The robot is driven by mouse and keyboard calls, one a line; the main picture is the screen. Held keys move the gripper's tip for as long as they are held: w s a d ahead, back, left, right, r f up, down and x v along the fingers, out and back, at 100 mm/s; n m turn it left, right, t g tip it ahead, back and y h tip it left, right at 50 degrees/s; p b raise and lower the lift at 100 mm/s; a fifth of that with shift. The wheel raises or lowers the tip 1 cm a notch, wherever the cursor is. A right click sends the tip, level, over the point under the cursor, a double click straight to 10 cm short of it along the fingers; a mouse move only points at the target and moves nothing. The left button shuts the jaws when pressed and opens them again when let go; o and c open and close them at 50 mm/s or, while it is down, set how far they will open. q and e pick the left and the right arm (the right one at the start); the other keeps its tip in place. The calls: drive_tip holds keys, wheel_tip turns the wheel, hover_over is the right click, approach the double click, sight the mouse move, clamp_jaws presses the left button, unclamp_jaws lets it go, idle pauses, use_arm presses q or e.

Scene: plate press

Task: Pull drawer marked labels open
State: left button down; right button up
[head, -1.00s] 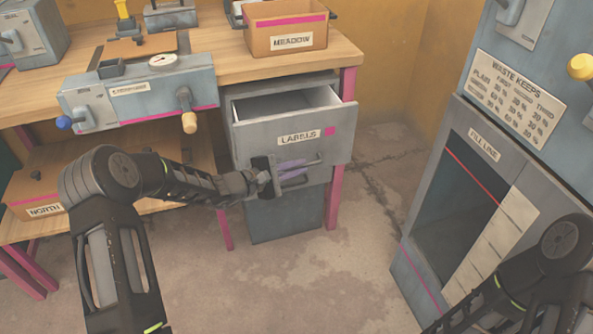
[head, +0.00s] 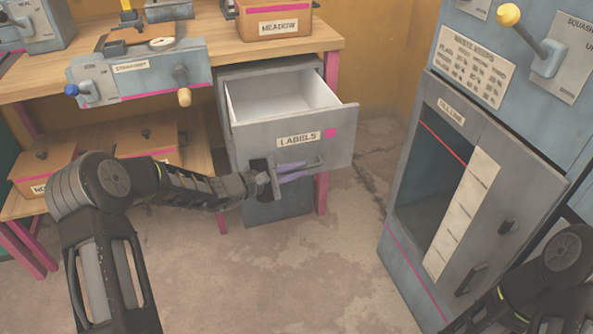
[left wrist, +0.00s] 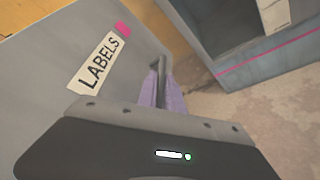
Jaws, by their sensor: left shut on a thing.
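The grey drawer marked LABELS (head: 245,138) is pulled out from its cabinet under the bench, and its pale, empty-looking inside shows. A bar handle (head: 318,161) runs across the lower part of its front. My left gripper (head: 292,170) is shut on this handle, its purple fingers around the bar. In the left wrist view the purple fingers (left wrist: 165,95) meet the handle (left wrist: 157,68), below the LABELS plate (left wrist: 97,62). My right gripper is not in view; only part of the right arm shows at the lower right.
A wooden bench (head: 215,38) with a stamping device (head: 140,75) stands left of and above the drawer. A large grey-blue machine (head: 405,195) with an open bay stands to the right. Bare floor (head: 290,265) lies in front of the drawer.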

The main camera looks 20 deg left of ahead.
use_arm(q)
drive_tip(key=c, duration=1.5)
unclamp_jaws()
drive_tip(key=shift+a, duration=0.1)
drive_tip(key=p+v, duration=0.1)
drive_tip(key=v, duration=0.6)
drive_tip(key=shift+s, duration=0.3)
drive_tip(key=shift+a, duration=0.15)
